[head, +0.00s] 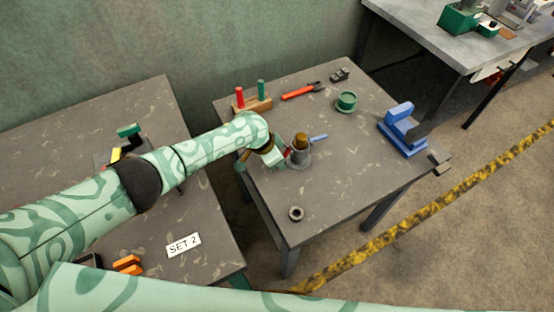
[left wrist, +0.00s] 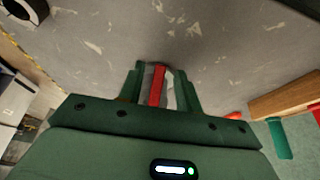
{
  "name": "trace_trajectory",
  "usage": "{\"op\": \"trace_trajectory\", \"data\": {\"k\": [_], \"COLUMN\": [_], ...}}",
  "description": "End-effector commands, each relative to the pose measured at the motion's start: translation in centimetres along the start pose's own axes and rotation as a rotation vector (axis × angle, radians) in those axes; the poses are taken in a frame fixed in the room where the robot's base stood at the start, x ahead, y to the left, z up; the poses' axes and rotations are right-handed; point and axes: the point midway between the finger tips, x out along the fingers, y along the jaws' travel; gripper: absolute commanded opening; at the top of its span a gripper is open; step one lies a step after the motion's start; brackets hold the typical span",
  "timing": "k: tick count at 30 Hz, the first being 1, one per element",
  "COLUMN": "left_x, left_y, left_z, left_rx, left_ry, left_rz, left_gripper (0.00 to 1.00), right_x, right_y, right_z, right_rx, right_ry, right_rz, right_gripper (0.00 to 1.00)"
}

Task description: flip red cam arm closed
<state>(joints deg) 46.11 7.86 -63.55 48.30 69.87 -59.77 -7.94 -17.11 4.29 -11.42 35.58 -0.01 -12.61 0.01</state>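The red cam arm (left wrist: 157,85) shows in the left wrist view as a narrow red bar between the fingers of my left gripper (left wrist: 162,82). The fingers stand apart, with a pale grey part beside the bar. In the head view my left gripper (head: 279,161) is at the left side of a small grey fixture (head: 299,161) with a brown, rounded top (head: 301,141). A bit of red shows there between gripper and fixture. A blue lever (head: 318,138) points right from the fixture. My right gripper is out of view.
A wooden block with red and green pegs (head: 257,104), a red-handled tool (head: 298,92), a green round part (head: 346,101) and a blue vise (head: 401,132) stand around the table. A dark ring (head: 296,213) lies near the front. The middle right is clear.

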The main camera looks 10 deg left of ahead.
Motion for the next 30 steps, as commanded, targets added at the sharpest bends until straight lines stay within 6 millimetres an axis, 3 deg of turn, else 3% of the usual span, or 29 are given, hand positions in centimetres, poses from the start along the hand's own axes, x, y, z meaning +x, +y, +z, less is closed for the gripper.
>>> {"op": "trace_trajectory", "data": {"k": [6, 10, 17, 24, 30], "left_x": [-0.1, -0.1, 0.4, 2.8, 2.7], "left_y": [0.0, 0.0, 0.1, 0.1, 0.0], "left_z": [-0.1, 0.0, 0.2, 0.4, -0.1], "left_rx": [0.0, 0.0, -0.004, -0.005, -0.002], "left_ry": [0.001, 0.001, 0.039, 0.348, 0.475], "left_rz": [0.0, 0.0, 0.004, 0.005, 0.001], "left_gripper": [0.35, 0.0, 0.0, 0.0, 0.0], "right_x": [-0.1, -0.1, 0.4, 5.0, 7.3], "right_y": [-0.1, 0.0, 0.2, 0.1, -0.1], "right_z": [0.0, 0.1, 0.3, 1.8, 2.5], "right_rx": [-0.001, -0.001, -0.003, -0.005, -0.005], "right_ry": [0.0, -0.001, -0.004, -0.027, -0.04], "right_rz": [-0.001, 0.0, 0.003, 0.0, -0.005], "right_gripper": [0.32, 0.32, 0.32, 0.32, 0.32]}}
